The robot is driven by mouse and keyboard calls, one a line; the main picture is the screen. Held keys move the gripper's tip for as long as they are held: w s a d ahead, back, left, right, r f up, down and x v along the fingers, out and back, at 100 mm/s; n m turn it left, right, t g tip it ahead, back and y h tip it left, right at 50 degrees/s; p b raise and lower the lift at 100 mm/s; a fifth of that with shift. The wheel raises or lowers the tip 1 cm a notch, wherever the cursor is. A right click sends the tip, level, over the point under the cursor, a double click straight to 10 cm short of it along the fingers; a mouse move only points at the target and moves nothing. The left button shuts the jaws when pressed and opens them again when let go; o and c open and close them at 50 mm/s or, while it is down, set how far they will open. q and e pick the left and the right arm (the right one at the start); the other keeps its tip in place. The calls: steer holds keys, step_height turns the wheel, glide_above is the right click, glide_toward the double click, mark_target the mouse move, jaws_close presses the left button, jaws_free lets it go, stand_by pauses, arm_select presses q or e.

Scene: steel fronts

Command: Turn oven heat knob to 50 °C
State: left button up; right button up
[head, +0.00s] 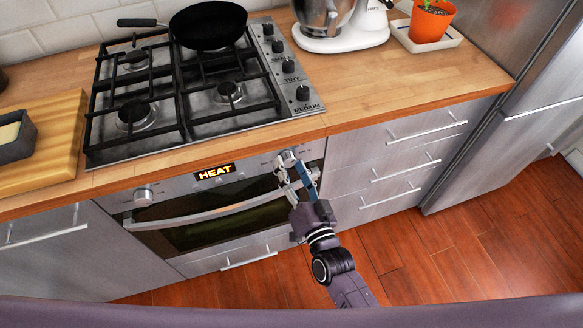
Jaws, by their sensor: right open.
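The oven (213,215) is built in under the hob, with a lit display reading HEAT (214,172) in the middle of its control panel. One round oven knob (144,195) is at the panel's left end. Another oven knob (289,158) is at its right end. My right gripper (290,174) is open, with its fingers pointing up at the right knob. The fingers partly cover the knob's surroundings, and I cannot tell whether they touch it. My left gripper is not in view.
The oven door handle (205,216) runs below the panel, close to my right gripper. The hob (190,90) above carries a black pan (208,26). Drawers with bar handles (405,171) stand to the right. The wooden floor (440,255) in front is clear.

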steer(key=v, duration=1.2)
steer(key=shift+f, duration=0.1)
